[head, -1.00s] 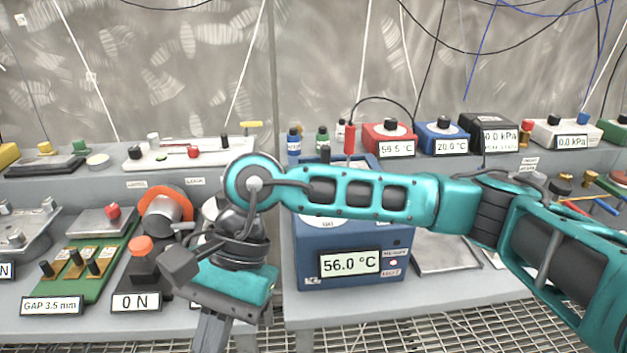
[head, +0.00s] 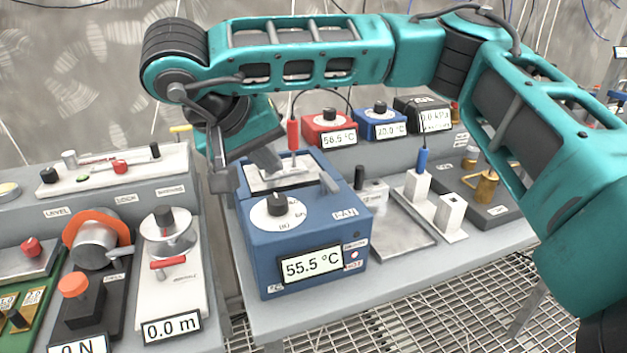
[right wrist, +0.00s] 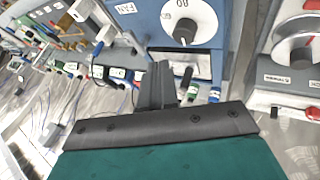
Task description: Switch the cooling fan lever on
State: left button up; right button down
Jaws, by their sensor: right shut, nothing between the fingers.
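The blue box (head: 310,240) with a dial and a 55.5 °C display stands on the bench in the middle of the head view. Its FAN label (head: 345,213) is on the right of the front, and a small grey lever (head: 329,183) stands up at the top right edge, just behind it. The FAN label also shows in the right wrist view (right wrist: 125,8). My right gripper (head: 270,162) is shut and empty, over the back left of the box's top, left of the lever and apart from it. The right wrist view shows its closed fingers (right wrist: 160,80). My left gripper is not in view.
A metal tray (head: 400,245) and white sockets (head: 450,213) lie to the right. A white winch-like device (head: 168,275) is at the left, across a gap between benches.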

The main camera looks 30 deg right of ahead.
aim_at(329, 189)
jog(key=x, duration=0.9)
jog(key=shift+f+b, duration=0.2)
jog(key=shift+b, duration=0.2)
jog(key=d, duration=0.3)
jog(key=shift+s+d+f, duration=0.15)
jog(key=shift+s+f, duration=0.05)
jog(key=shift+f, duration=0.1)
jog(key=shift+s+d, duration=0.15)
jog(key=shift+d, duration=0.4)
